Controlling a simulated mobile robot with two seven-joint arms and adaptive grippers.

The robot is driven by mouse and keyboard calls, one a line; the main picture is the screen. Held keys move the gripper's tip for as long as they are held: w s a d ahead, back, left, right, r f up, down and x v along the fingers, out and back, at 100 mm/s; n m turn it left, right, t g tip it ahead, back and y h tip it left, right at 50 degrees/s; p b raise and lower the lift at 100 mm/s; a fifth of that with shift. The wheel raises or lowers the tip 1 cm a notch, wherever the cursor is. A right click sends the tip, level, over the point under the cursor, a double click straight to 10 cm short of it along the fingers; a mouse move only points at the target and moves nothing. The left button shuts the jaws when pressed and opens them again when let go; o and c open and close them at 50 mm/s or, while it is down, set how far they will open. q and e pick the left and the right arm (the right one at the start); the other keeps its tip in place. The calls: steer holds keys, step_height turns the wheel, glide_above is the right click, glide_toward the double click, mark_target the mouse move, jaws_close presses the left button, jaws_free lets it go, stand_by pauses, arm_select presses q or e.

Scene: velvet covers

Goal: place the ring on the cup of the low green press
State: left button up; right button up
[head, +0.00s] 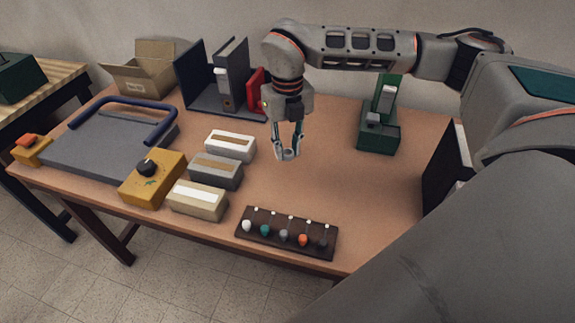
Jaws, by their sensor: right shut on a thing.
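The low green press (378,140) stands at the back right of the table, upright, with a light grey lever part above and a small grey cup-like part (373,119) on its front. My right gripper (287,153) hangs fingers down over the middle of the table, left of the press and apart from it. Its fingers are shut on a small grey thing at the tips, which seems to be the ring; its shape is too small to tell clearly. My left gripper is not in view.
Three small boxes (215,172) and a yellow box with a black knob (153,178) stand left of my gripper. A dark rack (262,240) with several coloured balls lies at the front. A grey binder stand (212,98) is behind. The table between gripper and press is clear.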

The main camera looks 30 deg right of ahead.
mark_target(285, 154)
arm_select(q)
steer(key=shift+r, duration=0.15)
arm_select(e)
step_height(285, 154, up, 9)
steer(key=n, duration=0.3)
steer(key=a+f+n, duration=0.1)
steer(key=shift+s, duration=0.2)
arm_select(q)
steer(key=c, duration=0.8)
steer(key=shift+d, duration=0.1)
arm_select(e)
steer(key=s+a+f+n, duration=0.2)
steer(key=a+f+n, duration=0.1)
steer(key=n, duration=1.4)
steer(key=s+a+f+n, duration=0.1)
steer(key=a+f+n, duration=0.1)
steer(key=n, duration=1.5)
steer(key=shift+s+a+f, duration=0.35)
steer(key=shift+a+f, duration=0.05)
steer(key=shift+f, duration=0.35)
